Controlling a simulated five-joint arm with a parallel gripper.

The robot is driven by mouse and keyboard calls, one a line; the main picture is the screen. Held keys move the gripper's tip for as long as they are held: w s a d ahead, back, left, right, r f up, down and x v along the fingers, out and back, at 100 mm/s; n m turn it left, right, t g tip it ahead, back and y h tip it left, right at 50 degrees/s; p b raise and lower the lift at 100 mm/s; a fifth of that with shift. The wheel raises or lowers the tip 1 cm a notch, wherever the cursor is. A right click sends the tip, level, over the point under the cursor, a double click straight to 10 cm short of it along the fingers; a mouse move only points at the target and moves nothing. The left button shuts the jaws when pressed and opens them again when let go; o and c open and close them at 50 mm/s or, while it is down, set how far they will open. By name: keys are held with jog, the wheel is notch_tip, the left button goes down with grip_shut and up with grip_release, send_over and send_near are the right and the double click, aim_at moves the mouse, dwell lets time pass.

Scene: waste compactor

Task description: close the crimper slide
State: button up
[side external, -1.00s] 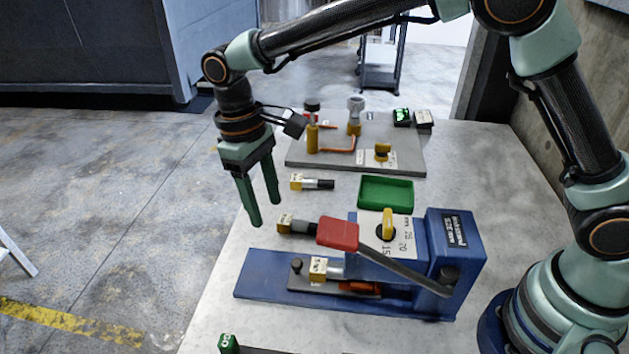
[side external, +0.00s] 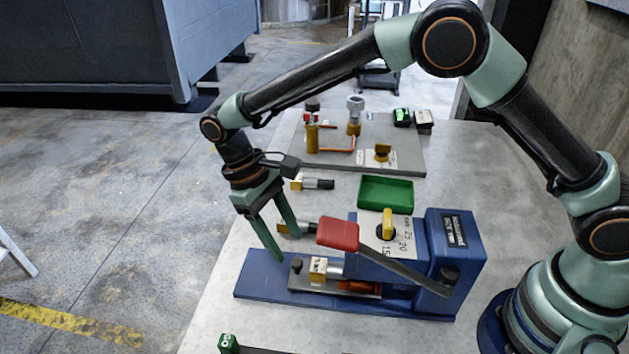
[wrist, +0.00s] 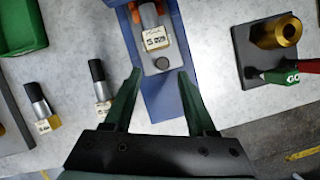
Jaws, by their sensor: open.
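The blue crimper (side external: 458,240) stands on the table with its base plate reaching left. A lever with a red grip (side external: 338,234) slants above the slide. My gripper (side external: 288,247) is open and empty, fingers pointing down, above and behind the left end of the base. In the wrist view the knob (wrist: 161,63) and labelled fitting (wrist: 156,39) lie ahead of the spread fingers (wrist: 155,83).
A yellow dial (side external: 387,224) sits on the crimper. Two loose fittings (side external: 318,184) (wrist: 101,87) lie behind it, near a green tray (side external: 386,194). A grey board with valves (side external: 354,119) is at the back. A brass part (wrist: 277,32) stands on the right in the wrist view.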

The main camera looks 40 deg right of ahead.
aim_at(296, 260)
jog(key=shift+x, duration=2)
jog(key=shift+a, duration=0.15)
grip_shut()
jog(key=shift+w+r, duration=0.1)
jog(key=shift+w, duration=0.05)
